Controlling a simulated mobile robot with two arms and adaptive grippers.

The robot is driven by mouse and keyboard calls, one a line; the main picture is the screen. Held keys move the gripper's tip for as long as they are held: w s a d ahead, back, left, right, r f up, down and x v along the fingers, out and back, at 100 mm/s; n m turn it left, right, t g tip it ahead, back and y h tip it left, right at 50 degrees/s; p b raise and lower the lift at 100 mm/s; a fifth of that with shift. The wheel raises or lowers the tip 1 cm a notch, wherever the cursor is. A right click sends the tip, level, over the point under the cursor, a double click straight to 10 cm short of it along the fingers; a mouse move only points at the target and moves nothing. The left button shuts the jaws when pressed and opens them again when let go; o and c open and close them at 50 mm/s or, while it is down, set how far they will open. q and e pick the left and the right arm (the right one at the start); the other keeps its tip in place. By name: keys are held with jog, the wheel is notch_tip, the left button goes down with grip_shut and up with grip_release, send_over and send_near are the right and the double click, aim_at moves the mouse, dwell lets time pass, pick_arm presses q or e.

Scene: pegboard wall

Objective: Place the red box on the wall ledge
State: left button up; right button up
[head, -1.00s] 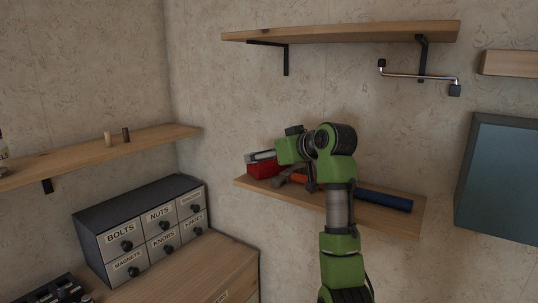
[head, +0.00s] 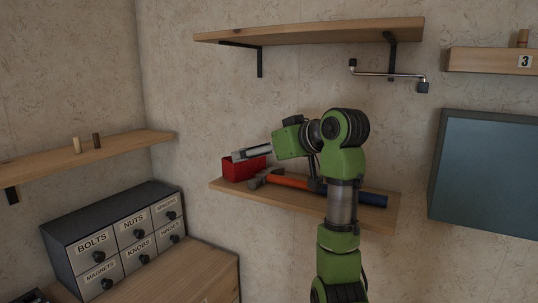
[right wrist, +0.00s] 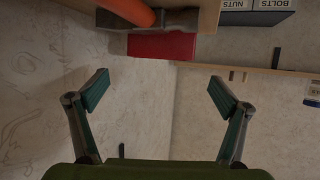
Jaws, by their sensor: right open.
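The red box (head: 240,168) sits at the left end of the lower wall shelf (head: 290,201), beside a hammer. In the right wrist view the red box (right wrist: 162,46) is ahead of the fingers, near the top middle, next to the hammer head. My right gripper (head: 252,152) is in front of the box in the head view, and its fingers cover part of the box's upper edge. In the right wrist view its two fingers (right wrist: 158,92) are wide apart with nothing between them. My left gripper is not in view.
The hammer (head: 295,181) with an orange and blue handle lies along the shelf. An upper shelf (head: 310,31) is empty. At right are a metal bar (head: 388,75), a ledge marked 3 (head: 490,60) and a blue-grey cabinet (head: 485,170). A drawer unit (head: 115,240) stands at left.

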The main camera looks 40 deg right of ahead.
jog(key=shift+v, duration=1.75)
